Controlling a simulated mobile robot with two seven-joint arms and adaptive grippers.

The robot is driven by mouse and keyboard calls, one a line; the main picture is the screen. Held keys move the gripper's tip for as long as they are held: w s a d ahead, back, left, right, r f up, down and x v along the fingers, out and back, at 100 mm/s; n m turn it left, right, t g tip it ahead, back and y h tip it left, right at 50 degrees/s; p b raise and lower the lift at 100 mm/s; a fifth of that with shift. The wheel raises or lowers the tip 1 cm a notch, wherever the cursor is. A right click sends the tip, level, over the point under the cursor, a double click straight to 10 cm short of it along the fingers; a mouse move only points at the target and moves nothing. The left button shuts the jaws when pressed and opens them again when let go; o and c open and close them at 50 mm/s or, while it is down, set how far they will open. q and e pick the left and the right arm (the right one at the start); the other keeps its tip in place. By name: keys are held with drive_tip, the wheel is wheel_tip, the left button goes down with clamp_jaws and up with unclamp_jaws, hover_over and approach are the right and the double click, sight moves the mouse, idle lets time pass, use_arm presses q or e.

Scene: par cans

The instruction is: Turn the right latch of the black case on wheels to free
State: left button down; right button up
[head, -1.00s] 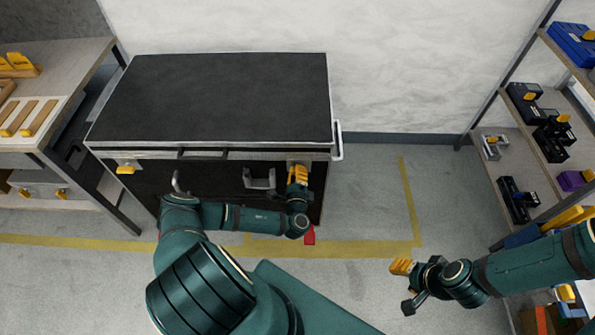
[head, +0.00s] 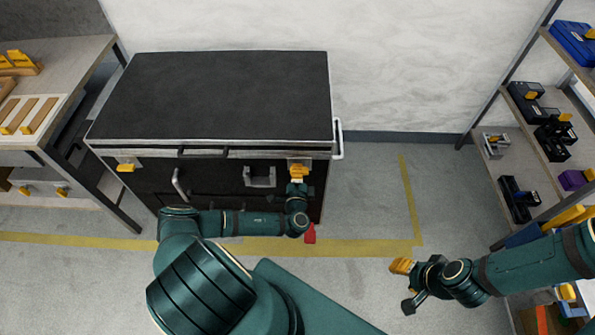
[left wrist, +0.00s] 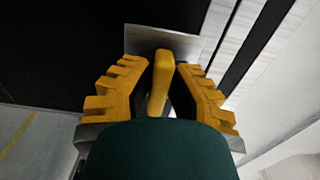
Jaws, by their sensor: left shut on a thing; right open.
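The black case on wheels (head: 220,95) stands against the wall with its latched front toward me. Its right latch is a yellow lever (left wrist: 161,80) on a metal plate (left wrist: 195,45), between my fingers in the left wrist view. My left gripper (head: 298,173) is at this latch, near the case's front right corner, and is shut on the lever. In the head view the gripper hides most of the latch, so its exact angle is unclear there. The left latch (head: 125,168) has a yellow lever too. My right gripper (head: 403,284) is open and empty over the floor, away from the case.
A workbench (head: 80,70) stands at the left. A shelf (head: 505,150) with tools and boxes stands at the right. Floor between case and shelf is clear.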

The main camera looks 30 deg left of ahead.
use_arm(q)
drive_tip(key=c, duration=0.9)
unclamp_jaws()
drive_tip(key=shift+c, duration=0.2)
drive_tip(key=v, duration=1.2)
